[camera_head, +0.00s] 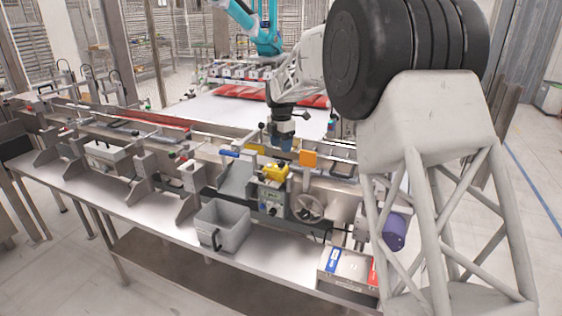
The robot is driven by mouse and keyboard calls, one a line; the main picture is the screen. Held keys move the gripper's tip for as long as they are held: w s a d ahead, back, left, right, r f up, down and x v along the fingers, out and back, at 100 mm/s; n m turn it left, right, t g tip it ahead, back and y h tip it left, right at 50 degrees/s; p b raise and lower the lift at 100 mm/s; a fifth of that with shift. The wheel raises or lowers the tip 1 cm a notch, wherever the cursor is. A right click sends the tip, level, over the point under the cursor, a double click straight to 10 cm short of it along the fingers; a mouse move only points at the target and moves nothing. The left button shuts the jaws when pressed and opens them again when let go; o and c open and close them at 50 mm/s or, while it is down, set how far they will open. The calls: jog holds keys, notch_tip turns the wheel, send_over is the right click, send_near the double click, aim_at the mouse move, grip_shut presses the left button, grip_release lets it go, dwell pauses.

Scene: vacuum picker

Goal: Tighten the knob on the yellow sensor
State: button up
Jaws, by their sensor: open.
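A yellow sensor (274,172) sits on top of a grey control box (271,194) at the front of the machine rail, right of centre. Its knob is too small to make out. My gripper (284,146) points down just above and behind the yellow sensor, apart from it as far as I can tell. It is open and looks empty; the fingertips are small and hard to see. A second, flatter yellow part (255,150) lies behind the sensor, and an orange block (308,158) stands to the right of the gripper.
A grey bin (222,226) stands on the bench left of the control box. A handwheel (308,207) is right of the box, and a white box with blue and red labels (347,267) is at the front right. Rail brackets and levers crowd the left. The front bench strip is partly clear.

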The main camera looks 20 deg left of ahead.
aim_at(281, 162)
jog(key=shift+f, duration=3.45)
jog(key=c, duration=0.9)
